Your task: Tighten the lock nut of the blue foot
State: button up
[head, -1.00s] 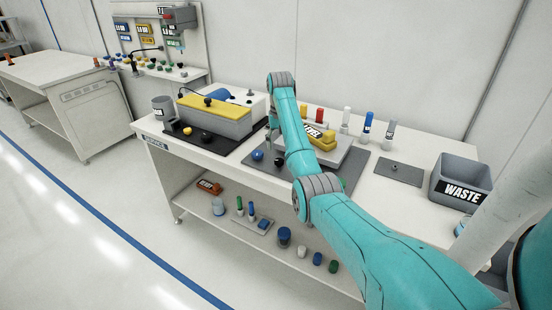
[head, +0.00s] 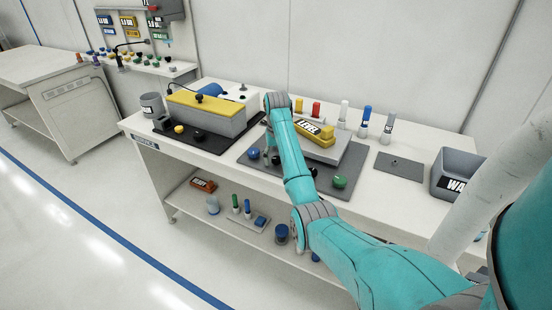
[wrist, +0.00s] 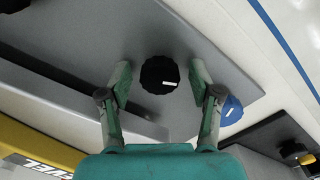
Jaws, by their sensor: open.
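The blue foot's knob (head: 253,153) is round and sits on the grey plate, near its left corner. It also shows in the wrist view (wrist: 231,109), just outside my right finger, partly covered by it. A lock nut on it cannot be made out. My gripper (wrist: 160,76) is open and empty, its fingers on either side of a black knob (wrist: 159,74) with a white mark. Whether they touch it cannot be told. In the head view my arm hides the gripper. A green knob (head: 339,181) is at the plate's front.
On the grey plate (head: 325,190) stands a block bearing a yellow level (head: 315,140). A yellow-topped grey box (head: 205,115) stands to the left on a black mat. Several coloured cylinders stand behind. A grey waste bin (head: 455,175) is at right. The lower shelf holds small parts.

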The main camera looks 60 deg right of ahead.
jog(key=c, duration=1.1)
jog(key=shift+c, duration=0.2)
jog(key=shift+m, duration=0.3)
jog(key=m, duration=0.5)
jog(key=shift+m, duration=0.3)
jog(key=m, duration=1)
jog(key=shift+w+r+m, duration=0.1)
jog(key=shift+m, duration=0.3)
jog(key=m, duration=0.5)
jog(key=shift+m, duration=0.3)
jog(key=shift+r, duration=0.1)
